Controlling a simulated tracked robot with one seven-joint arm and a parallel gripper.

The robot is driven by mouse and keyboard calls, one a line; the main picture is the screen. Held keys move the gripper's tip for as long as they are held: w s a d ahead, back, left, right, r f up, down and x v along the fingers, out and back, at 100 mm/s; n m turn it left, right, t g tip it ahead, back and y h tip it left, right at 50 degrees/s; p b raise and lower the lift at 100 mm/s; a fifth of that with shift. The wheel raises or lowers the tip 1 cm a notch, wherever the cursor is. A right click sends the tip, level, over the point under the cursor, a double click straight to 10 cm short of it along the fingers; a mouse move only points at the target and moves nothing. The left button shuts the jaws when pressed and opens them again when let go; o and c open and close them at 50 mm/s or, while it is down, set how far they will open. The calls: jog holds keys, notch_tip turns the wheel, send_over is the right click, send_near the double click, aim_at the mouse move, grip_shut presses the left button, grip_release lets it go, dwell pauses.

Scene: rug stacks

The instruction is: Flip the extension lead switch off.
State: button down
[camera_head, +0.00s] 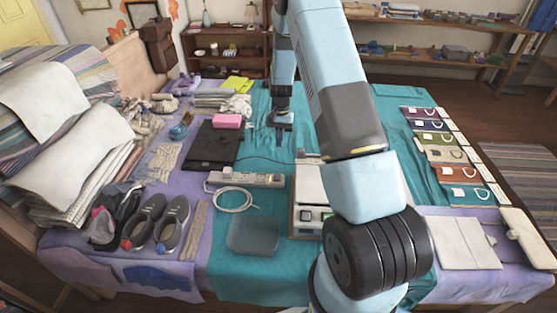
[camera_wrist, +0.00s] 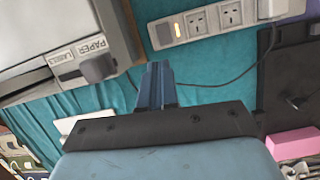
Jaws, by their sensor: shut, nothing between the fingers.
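The white extension lead (camera_head: 247,179) lies on the teal cloth in the head view. Its coiled white cable (camera_head: 232,200) lies just in front of it.
A boxy device with a paper-labels marking (camera_wrist: 88,50) stands close left of the fingers in the wrist view. A black flat case (camera_head: 210,145) and a pink box (camera_head: 228,121) lie beyond the lead. A grey translucent tub (camera_head: 252,235) stands in front.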

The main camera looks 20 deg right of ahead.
aim_at(277, 179)
jog(key=m, duration=1.1)
jog(key=s+a+m, duration=0.1)
jog(key=m, duration=0.4)
jog(key=shift+r+m, duration=0.1)
jog(key=shift+m, duration=0.3)
jog(key=x, duration=1.4)
